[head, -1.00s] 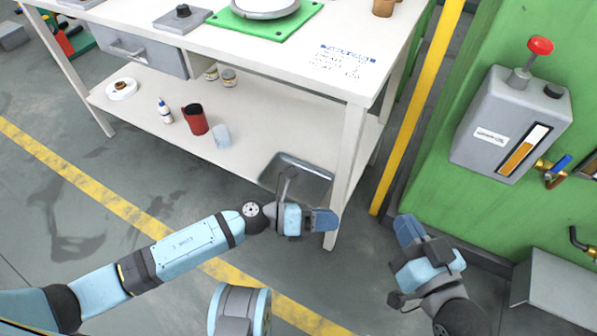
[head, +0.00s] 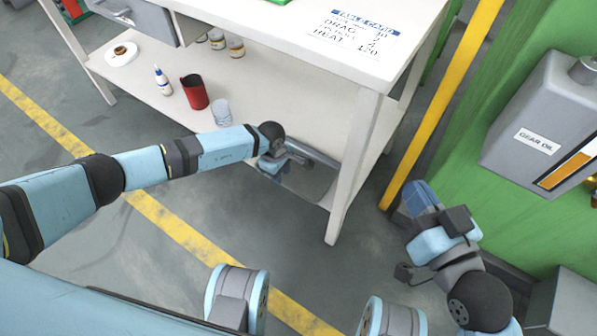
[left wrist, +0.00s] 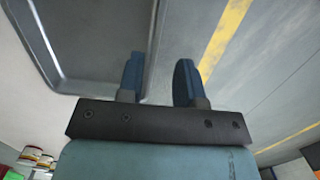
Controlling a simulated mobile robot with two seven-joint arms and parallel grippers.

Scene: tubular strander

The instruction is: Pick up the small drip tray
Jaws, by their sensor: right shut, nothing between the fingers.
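The small drip tray (head: 316,180) is a shallow grey metal tray at the front right corner of the bench's lower shelf. My left gripper (head: 284,160) is over it and hides part of it in the head view. In the left wrist view the tray (left wrist: 100,45) fills the upper left, and its raised edge runs down toward the gap between the fingers of my left gripper (left wrist: 158,75). The fingers are apart; I cannot tell whether either touches the edge. My right gripper (head: 422,198) is shut and empty, away from the tray, right of the bench leg.
The white bench leg (head: 352,165) stands just right of the tray. A red mug (head: 194,92), a clear cup (head: 221,112) and a small bottle (head: 163,82) stand on the shelf (head: 270,100).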

